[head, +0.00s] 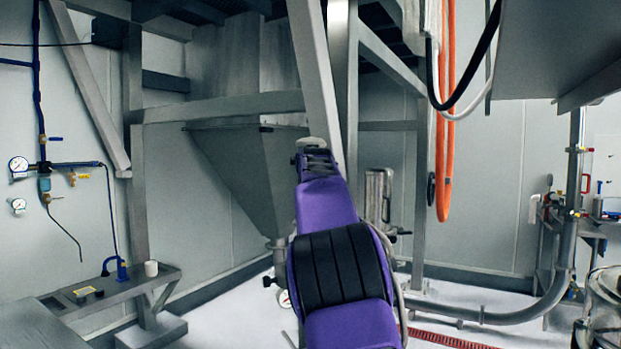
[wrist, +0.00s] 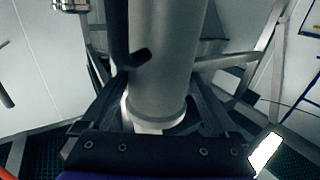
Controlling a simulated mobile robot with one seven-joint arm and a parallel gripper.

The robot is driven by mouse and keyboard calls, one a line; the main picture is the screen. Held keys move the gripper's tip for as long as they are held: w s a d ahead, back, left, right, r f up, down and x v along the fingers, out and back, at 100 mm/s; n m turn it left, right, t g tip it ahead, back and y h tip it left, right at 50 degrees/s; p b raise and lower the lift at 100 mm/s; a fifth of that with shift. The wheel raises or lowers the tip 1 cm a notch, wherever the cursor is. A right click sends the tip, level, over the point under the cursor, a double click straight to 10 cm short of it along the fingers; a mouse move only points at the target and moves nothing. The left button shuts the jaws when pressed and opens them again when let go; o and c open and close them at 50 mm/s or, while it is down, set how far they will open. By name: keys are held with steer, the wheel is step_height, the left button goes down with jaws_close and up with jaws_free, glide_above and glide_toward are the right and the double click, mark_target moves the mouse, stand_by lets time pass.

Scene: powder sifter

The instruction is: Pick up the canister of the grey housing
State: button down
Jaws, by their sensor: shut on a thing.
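In the wrist view, a smooth grey cylinder, which looks like the canister (wrist: 165,60), stands between the two dark fingers of my gripper (wrist: 158,78). My gripper is shut on it. A pale rim rings its lower end close to my palm. A dark, bent part lies across its left side and hides some of it. In the head view my purple arm rises through the middle and hides most of the gripper and canister. I cannot make out the grey housing for certain.
A large grey hopper (head: 250,170) in a steel frame stands behind my arm. A low bench (head: 120,291) with a white cup (head: 151,268) is at the left. Orange hoses (head: 446,130) hang at the right, and a grey pipe (head: 500,317) runs low there.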

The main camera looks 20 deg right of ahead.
mark_target(311, 140)
step_height(311, 140, up, 5)
steer(key=shift+r, duration=0.75)
